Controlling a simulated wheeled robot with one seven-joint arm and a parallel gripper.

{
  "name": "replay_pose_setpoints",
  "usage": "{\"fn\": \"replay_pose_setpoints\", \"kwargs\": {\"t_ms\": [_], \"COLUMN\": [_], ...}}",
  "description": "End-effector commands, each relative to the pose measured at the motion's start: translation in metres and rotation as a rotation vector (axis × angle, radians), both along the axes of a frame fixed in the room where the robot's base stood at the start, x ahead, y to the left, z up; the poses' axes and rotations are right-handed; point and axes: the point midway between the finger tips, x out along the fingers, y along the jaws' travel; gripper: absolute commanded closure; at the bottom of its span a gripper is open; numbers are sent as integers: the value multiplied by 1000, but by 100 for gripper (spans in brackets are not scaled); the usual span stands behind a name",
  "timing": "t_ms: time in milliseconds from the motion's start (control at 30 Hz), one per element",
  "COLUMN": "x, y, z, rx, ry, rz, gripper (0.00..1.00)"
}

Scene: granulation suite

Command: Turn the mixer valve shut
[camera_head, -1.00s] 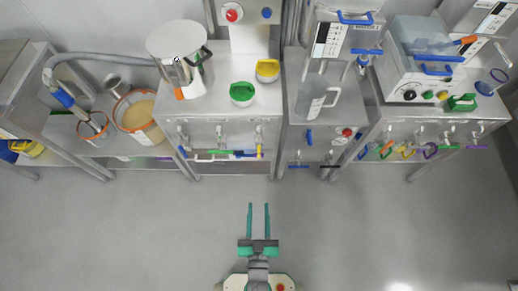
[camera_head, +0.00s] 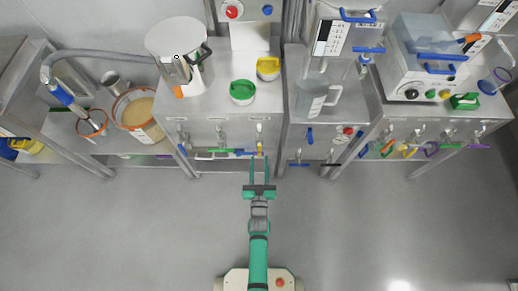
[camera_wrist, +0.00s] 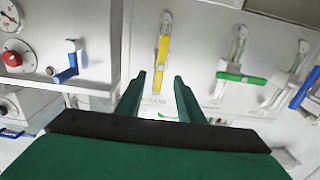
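Several lever valves sit on the front of the left steel cabinet; their labels are too small to read, so I cannot tell which is the mixer valve. A yellow valve lever (camera_wrist: 162,50) lies in line with its pipe; it also shows in the head view (camera_head: 260,147). A green lever (camera_wrist: 240,77) lies across its pipe beside it. A blue lever (camera_wrist: 305,88) is at the wrist view's right edge. My gripper (camera_wrist: 159,78) is open and empty, its fingertips pointing toward the yellow lever. In the head view my gripper (camera_head: 259,165) is just in front of that lever.
A middle cabinet (camera_head: 305,172) has a red knob (camera_wrist: 12,59) and a blue lever (camera_wrist: 67,62). More coloured levers line the right cabinet. A white vessel (camera_head: 178,45) and green and yellow lidded pots stand on the left cabinet. The floor (camera_head: 130,230) in front is clear.

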Motion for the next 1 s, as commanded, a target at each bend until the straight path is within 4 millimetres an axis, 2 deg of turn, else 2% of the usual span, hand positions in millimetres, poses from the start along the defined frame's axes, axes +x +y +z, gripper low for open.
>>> {"fn": "replay_pose_setpoints", "kwargs": {"t_ms": [100, 333, 533, 800, 833, 933, 967, 1000], "x": [24, 55, 66, 67, 67, 67, 67, 67], "y": [0, -1, -1, 0, 0, 0, 0, 0], "z": [1, 1, 0, 0, 0, 0, 0, 0], "rx": [0, 0, 0, 0, 0, 0, 0, 0], "ry": [-1, -1, 1, 1, 1, 1, 1, 1], "rz": [0, -1, -1, 0, 0, 0, 0, 0], "gripper": [66, 66, 66, 66, 71, 94, 100, 100]}}
